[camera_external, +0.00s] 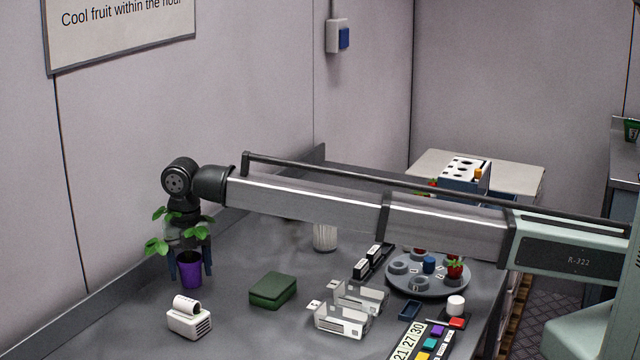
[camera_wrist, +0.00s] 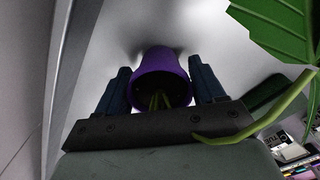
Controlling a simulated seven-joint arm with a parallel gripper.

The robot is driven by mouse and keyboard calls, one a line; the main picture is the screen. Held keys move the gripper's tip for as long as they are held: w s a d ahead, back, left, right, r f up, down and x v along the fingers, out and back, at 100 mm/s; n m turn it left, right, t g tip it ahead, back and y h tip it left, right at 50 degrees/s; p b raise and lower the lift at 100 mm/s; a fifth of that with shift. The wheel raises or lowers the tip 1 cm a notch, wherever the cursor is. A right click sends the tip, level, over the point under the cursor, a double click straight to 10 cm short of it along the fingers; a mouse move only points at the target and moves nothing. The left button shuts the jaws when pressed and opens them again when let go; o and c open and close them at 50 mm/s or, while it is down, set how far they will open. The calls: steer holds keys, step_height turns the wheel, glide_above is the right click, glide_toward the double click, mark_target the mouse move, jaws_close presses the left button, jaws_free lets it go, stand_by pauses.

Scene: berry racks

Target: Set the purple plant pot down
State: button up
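The purple plant pot (camera_external: 189,272) is upright at the left of the grey bench, with green leaves rising above it. My gripper (camera_external: 190,266) points down over it, with one blue finger on each side of the pot. In the wrist view the pot (camera_wrist: 160,66) sits between the two fingers (camera_wrist: 160,88), which appear to press on its sides. The pot's base is at or very close to the bench top; I cannot tell whether it touches. Leaves partly hide my gripper.
A white label printer (camera_external: 189,320) and a dark green box (camera_external: 273,290) are near the pot. Clear trays (camera_external: 342,318), a black rack (camera_external: 372,261) and a round grey carousel (camera_external: 428,284) stand farther right. The back wall ledge (camera_external: 110,287) runs close behind the pot.

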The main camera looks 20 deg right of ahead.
mark_target(189, 257)
steer(key=shift+o, duration=1.4)
step_height(189, 257, up, 12)
steer(key=shift+r, duration=0.2)
